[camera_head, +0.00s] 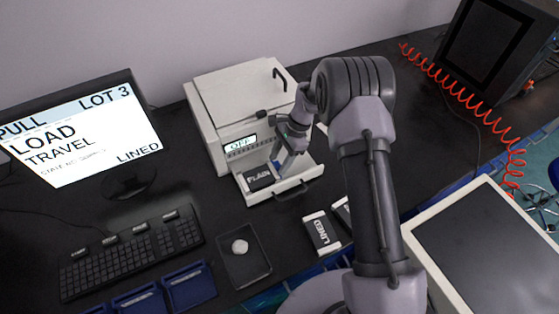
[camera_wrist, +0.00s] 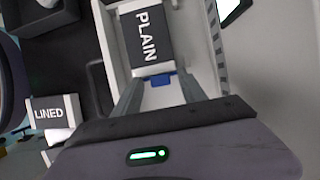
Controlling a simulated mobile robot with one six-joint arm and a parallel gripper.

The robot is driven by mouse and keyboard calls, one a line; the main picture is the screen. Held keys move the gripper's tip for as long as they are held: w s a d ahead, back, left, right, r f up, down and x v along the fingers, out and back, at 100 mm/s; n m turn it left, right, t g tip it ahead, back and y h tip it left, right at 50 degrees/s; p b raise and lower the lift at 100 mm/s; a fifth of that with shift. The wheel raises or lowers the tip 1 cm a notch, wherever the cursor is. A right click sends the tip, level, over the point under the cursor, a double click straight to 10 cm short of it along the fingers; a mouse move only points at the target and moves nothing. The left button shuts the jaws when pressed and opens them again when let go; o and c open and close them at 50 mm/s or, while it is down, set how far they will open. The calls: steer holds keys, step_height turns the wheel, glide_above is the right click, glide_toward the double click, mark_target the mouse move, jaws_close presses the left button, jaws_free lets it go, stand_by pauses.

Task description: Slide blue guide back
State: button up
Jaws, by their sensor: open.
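The blue guide (camera_wrist: 160,80) is a small blue piece in the open white drawer (camera_head: 290,190), against the near end of the block marked PLAIN in the wrist view. A bit of blue beside the block in the head view looks like the same guide (camera_head: 276,165). My gripper (camera_wrist: 160,88) is open, pointing into the drawer, with one finger on each side of the guide. Whether the fingers touch it I cannot tell. In the head view my gripper (camera_head: 284,164) reaches down at the drawer, partly hidden by its own wrist.
The block marked PLAIN (camera_head: 259,178) lies in the drawer of the white machine (camera_head: 215,105), whose display reads OFF. A block marked LINED (camera_head: 321,233) lies in front. A black tray (camera_head: 258,279) holds a pale lump. A keyboard (camera_head: 130,255) and monitor stand left.

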jaws_close()
stand_by(1.4)
